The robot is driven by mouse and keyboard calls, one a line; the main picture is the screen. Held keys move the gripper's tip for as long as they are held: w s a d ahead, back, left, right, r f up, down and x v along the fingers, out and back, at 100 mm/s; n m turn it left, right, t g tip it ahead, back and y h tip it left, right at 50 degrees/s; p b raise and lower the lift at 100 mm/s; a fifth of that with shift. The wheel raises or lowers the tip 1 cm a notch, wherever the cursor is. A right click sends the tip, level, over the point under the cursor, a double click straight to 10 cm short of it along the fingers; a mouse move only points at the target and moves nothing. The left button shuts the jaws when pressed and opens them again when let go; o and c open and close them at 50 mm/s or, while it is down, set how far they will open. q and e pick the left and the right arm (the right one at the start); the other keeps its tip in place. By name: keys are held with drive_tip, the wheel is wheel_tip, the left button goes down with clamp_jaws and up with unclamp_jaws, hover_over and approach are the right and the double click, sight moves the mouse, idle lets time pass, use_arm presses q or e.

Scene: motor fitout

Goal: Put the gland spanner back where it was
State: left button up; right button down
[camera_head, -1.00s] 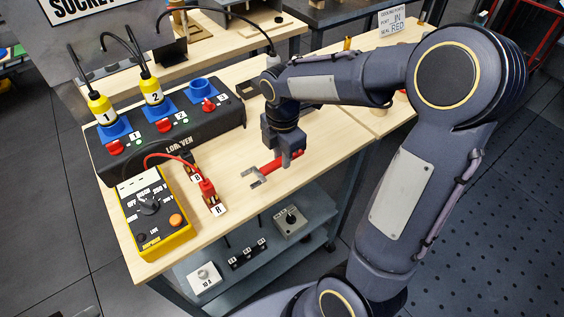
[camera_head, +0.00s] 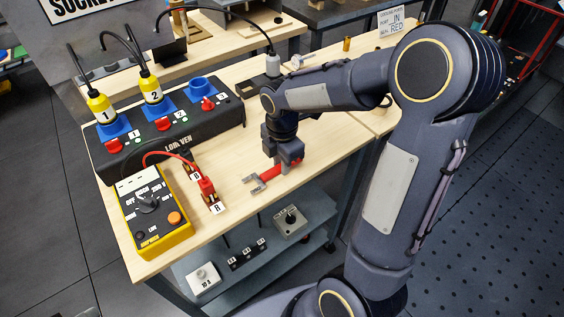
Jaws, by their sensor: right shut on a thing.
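The gland spanner (camera_head: 266,176) has a red handle and a grey open jaw that points left. My right gripper (camera_head: 287,160) points down and is shut on the handle's right end. The spanner is at the front part of the wooden bench (camera_head: 232,219), right of the red-plugged terminal block (camera_head: 208,190). I cannot tell whether it touches the bench top. My left gripper is not in view.
A black socket box (camera_head: 172,141) with yellow plugs stands at the back left. A yellow meter (camera_head: 151,210) with a red lead stands front left. A grey plug (camera_head: 273,66) stands behind my right arm. A lower shelf (camera_head: 265,250) holds small switch parts. A sign (camera_head: 391,20) stands at the back right.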

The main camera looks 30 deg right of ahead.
drive_tip(key=c, duration=1.7)
unclamp_jaws()
drive_tip(key=shift+s+f, duration=0.3)
drive_tip(key=shift+f, duration=0.3)
drive_tip(key=o, duration=0.4)
drive_tip(key=shift+f, duration=0.1)
wheel_tip(320, 180, up, 13)
drive_tip(key=p, duration=0.2)
drive_tip(key=s+a+m+t+y, duration=0.2)
drive_tip(key=s+a+m, duration=0.1)
drive_tip(key=s+m, duration=0.5)
drive_tip(key=s+a+f+m+t+y, duration=0.1)
drive_tip(key=s+a+m+t, duration=0.2)
drive_tip(key=s+m, duration=0.5)
drive_tip(key=m, duration=0.4)
drive_tip(key=shift+s+m+y, duration=0.2)
drive_tip(key=shift+m+y, duration=0.2)
